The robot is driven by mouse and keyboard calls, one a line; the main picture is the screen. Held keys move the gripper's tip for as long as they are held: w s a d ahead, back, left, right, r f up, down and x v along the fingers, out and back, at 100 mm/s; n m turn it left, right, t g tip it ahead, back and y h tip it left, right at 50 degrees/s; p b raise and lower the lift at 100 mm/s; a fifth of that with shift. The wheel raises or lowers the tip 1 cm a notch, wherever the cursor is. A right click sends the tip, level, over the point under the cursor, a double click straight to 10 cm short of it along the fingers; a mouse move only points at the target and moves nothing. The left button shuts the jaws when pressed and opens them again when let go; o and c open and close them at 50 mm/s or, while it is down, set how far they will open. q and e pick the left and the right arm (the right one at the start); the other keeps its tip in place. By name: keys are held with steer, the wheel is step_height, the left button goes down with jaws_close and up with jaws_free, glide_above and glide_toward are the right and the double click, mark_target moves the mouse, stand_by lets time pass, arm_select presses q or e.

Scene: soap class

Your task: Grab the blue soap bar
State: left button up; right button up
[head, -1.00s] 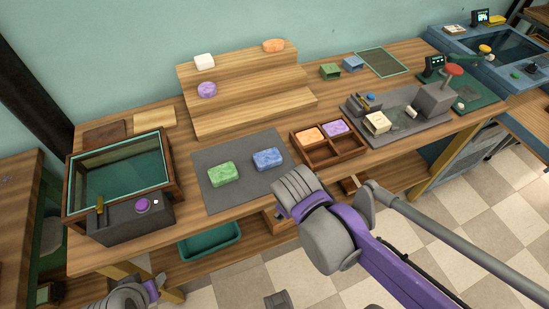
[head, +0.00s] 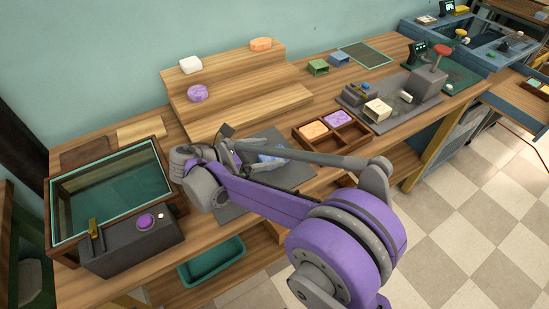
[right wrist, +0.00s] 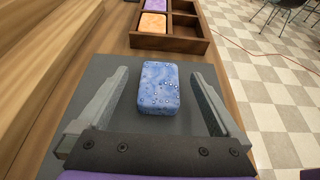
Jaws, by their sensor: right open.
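The blue soap bar (right wrist: 159,90) is mottled blue and lies flat on a dark grey mat (right wrist: 110,72). In the head view the blue soap bar (head: 274,154) is partly covered by my right arm. My right gripper (right wrist: 158,76) is open, with one finger on each side of the bar in the right wrist view and a visible gap to both. In the head view my right gripper (head: 234,148) is just left of the bar, above the mat. I cannot tell its exact height. My left gripper is out of view.
A wooden divided tray (head: 318,145) with an orange and a purple bar stands right of the mat. A stepped wooden shelf (head: 235,98) rises behind. A glass-topped box (head: 110,190) and a dark box with a purple button (head: 130,248) stand left.

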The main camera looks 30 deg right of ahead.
mark_target(285, 149)
steer(key=x, duration=0.6)
steer(key=shift+d+f, duration=0.1)
steer(key=shift+d, duration=0.3)
steer(key=c, duration=1.5)
